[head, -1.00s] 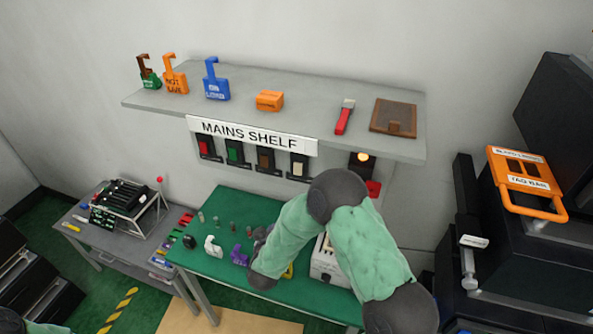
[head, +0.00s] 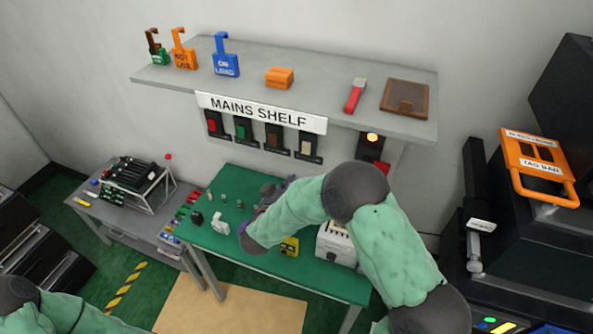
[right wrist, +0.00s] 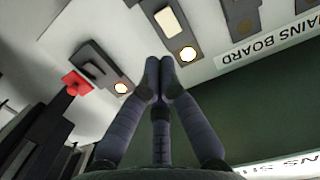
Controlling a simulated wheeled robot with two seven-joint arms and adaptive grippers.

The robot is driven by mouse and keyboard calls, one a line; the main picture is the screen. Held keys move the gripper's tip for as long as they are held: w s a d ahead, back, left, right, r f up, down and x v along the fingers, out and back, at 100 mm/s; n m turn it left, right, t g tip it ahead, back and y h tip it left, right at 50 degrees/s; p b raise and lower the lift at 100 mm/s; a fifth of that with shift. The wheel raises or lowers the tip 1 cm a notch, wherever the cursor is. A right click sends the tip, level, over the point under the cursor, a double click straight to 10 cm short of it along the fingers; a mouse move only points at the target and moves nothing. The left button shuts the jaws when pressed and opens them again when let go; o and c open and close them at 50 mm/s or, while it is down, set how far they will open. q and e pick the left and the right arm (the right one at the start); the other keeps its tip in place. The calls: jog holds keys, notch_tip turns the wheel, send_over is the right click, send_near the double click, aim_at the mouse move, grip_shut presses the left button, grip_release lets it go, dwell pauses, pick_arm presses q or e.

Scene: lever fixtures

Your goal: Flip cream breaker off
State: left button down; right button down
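The cream breaker (head: 305,147) is on the board under the shelf, the rightmost of a row beside red, green and brown ones. In the right wrist view, the cream breaker's switch (right wrist: 170,21) is at the top, with a lit lamp (right wrist: 188,54) by its plate. My right gripper (right wrist: 159,75) has its fingertips together, with nothing seen between them. The tips overlap the view just below the cream breaker; contact is not shown. In the head view, my right gripper (head: 274,190) is partly hidden by my forearm, below the breaker row. My left gripper is out of view.
A red switch (right wrist: 77,84) sits left of the cream breaker in the wrist view. The shelf (head: 330,112) overhangs the breakers. The green table (head: 300,272) below holds a white box (head: 335,245), a yellow item (head: 289,246) and several small parts.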

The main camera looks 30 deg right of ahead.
aim_at(307, 153)
jog(key=p+x, duration=0.2)
jog(key=x, duration=1.1)
jog(key=shift+w, duration=0.1)
jog(key=shift+w+d+f+t+b, duration=0.2)
jog(key=shift+f+t+b, duration=0.15)
jog(key=shift+b, duration=0.75)
jog(key=shift+r, duration=0.2)
